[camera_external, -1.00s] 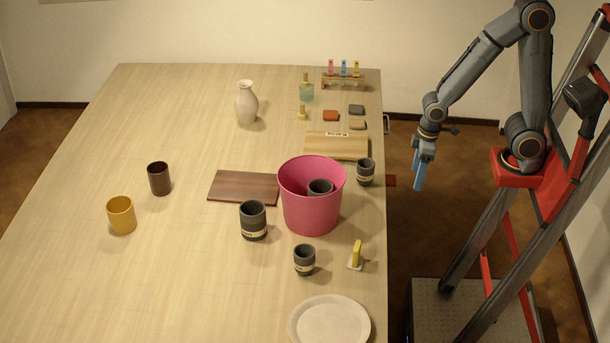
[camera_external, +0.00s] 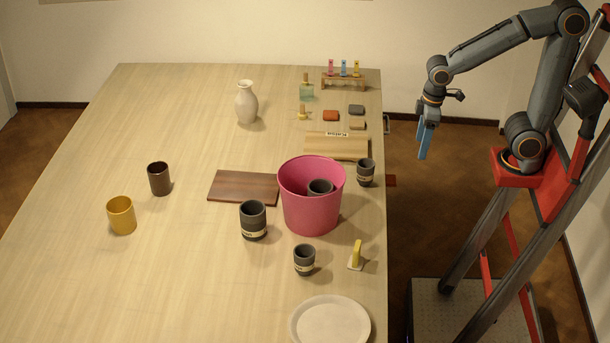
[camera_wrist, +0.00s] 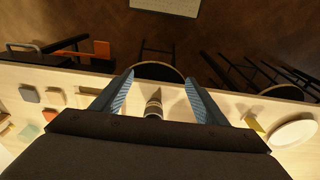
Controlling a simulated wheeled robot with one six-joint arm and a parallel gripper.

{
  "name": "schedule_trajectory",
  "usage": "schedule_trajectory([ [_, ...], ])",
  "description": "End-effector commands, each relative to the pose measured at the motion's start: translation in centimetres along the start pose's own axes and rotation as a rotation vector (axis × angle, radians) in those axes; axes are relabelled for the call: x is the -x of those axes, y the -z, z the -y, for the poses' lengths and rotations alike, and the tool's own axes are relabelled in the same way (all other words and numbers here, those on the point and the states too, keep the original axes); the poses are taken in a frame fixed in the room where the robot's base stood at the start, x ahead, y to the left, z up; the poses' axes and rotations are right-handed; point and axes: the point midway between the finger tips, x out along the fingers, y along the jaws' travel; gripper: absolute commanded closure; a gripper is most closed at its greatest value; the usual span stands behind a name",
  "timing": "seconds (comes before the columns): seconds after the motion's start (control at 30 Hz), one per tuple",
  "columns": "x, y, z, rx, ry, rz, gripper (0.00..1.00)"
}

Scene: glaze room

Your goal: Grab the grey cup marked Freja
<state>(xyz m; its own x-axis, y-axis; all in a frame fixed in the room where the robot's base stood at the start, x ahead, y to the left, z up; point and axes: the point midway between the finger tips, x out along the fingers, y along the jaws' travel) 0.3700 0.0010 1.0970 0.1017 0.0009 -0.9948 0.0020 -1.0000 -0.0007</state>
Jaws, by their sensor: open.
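Several dark grey cups with pale label bands are on the table, and the writing is too small to read, so I cannot tell which is Freja. One grey cup (camera_external: 366,173) stands right of the pink bucket near the table's right edge. A larger one (camera_external: 253,221) stands left of the bucket, and a small one (camera_external: 304,261) in front of it. Another (camera_external: 320,188) is inside the bucket, its lower part hidden. My gripper (camera_external: 423,154) is open and empty, pointing down beyond the right edge. In the wrist view a banded cup (camera_wrist: 153,108) appears between the fingers, apart from them.
The pink bucket (camera_external: 311,208) stands close beside the cups. A yellow-handled tool (camera_external: 356,255) and a pale plate (camera_external: 331,325) are in front. The table's left side is mostly free.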

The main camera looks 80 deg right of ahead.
Motion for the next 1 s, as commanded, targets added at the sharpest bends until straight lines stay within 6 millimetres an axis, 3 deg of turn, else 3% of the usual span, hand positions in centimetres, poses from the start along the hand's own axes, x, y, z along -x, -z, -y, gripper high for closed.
schedule_trajectory([
  [0.23,4.9,0.7,0.1,0.003,0.001,-0.004,0.33],
  [0.67,5.7,8.6,4.4,0.133,0.027,-0.049,0.33],
  [0.87,6.0,14.4,8.8,0.232,0.049,-0.086,0.33],
  [1.0,5.7,20.0,14.5,0.341,0.075,-0.127,0.33],
])
